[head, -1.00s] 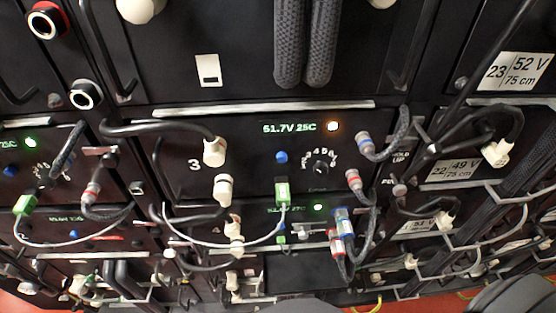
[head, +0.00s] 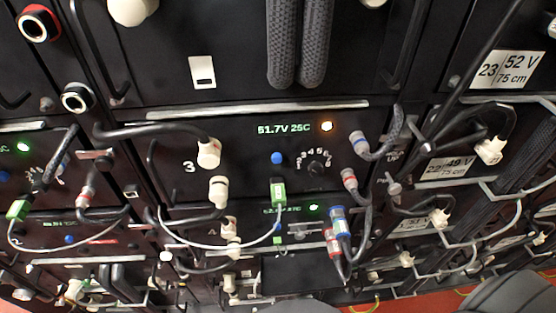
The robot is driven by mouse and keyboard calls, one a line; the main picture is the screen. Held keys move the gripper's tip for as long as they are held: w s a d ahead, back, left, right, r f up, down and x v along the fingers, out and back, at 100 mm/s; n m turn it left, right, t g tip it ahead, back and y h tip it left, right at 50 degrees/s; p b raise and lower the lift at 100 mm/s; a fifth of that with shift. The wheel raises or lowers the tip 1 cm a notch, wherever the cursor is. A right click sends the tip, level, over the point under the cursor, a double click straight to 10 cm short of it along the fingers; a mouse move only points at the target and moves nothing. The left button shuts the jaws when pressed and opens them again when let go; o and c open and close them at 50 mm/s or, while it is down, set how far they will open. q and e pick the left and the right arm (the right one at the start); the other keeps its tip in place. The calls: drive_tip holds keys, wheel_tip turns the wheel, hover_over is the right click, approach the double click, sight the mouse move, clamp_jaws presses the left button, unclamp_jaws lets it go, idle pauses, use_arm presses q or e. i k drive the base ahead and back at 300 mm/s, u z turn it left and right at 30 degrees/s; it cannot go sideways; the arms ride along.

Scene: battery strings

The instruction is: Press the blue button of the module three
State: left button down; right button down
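Module three (head: 240,180) is a black panel marked with a white "3", at the middle of the head view. Its display (head: 284,128) reads 51.7V 25C in green. The blue button (head: 277,158) is a small round knob below the display, left of a numbered dial (head: 316,168).
White-tipped cable plugs (head: 209,153) stick out left of the button. Grey and red plugs (head: 349,178) with dark cables stand at the right. A handle bar (head: 245,110) runs above the panel.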

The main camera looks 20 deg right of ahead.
sight(276, 158)
drive_tip(key=k, duration=0.5)
drive_tip(key=u, duration=1.35)
drive_tip(key=i, duration=1.1)
drive_tip(key=z, duration=2.65)
